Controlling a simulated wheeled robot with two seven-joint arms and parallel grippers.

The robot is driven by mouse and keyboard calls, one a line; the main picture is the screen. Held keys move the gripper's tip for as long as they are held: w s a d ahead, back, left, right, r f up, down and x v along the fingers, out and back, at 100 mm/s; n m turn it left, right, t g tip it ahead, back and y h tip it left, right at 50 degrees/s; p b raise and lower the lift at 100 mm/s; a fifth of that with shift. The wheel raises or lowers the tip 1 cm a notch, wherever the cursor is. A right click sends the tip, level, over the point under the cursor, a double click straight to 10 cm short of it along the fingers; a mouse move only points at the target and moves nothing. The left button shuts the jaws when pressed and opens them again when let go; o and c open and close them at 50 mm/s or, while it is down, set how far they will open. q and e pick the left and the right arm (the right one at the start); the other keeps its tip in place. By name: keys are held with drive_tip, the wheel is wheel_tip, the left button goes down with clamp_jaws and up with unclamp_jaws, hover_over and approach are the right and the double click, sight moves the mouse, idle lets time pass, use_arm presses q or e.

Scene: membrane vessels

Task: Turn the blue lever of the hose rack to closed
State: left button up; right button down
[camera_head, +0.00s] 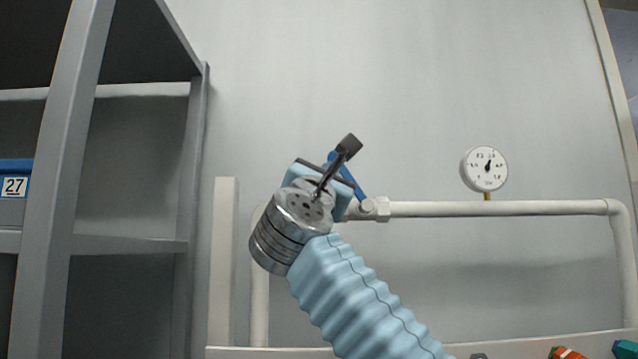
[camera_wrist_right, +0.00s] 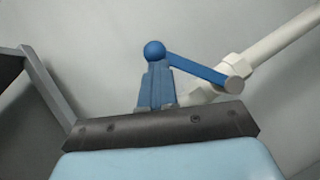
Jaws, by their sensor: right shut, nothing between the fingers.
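The blue lever (camera_head: 354,184) sits on the white pipe of the hose rack, partly hidden behind my right gripper in the head view. In the right wrist view the lever's arm (camera_wrist_right: 197,69) runs from a grey pivot (camera_wrist_right: 234,86) up left to a round blue knob (camera_wrist_right: 154,51). In the head view it slants up left, at an angle to the pipe. My right gripper (camera_wrist_right: 156,70) is shut and empty, its blue fingers just below the knob in the wrist view. I cannot tell whether they touch it. My left gripper is out of view.
The white pipe (camera_head: 500,209) runs right from the lever and bends down. A round gauge (camera_head: 484,168) stands on it. A grey shelf (camera_head: 130,245) with a blue bin marked 27 (camera_head: 14,186) is at left. Orange and green parts (camera_head: 567,353) show at bottom right.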

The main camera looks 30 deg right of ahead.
drive_tip(key=shift+s+d+r+m+g+h+p, duration=0.25)
drive_tip(key=shift+d+r+m+g+p, duration=0.4)
drive_tip(key=shift+m, duration=0.55)
drive_tip(key=shift+s+d+r+m+g+h+p, duration=0.15)
drive_tip(key=shift+s+d+r+m+g+p, duration=0.2)
drive_tip(key=shift+m+g, duration=0.7)
drive_tip(key=shift+s+d+r+m+g+h+p, duration=0.25)
drive_tip(key=shift+d+r+m+g+p, duration=0.3)
drive_tip(key=shift+m, duration=0.8)
drive_tip(key=shift+s+f, duration=0.1)
drive_tip(key=shift+f, duration=0.05)
drive_tip(key=shift+f, duration=0.1)
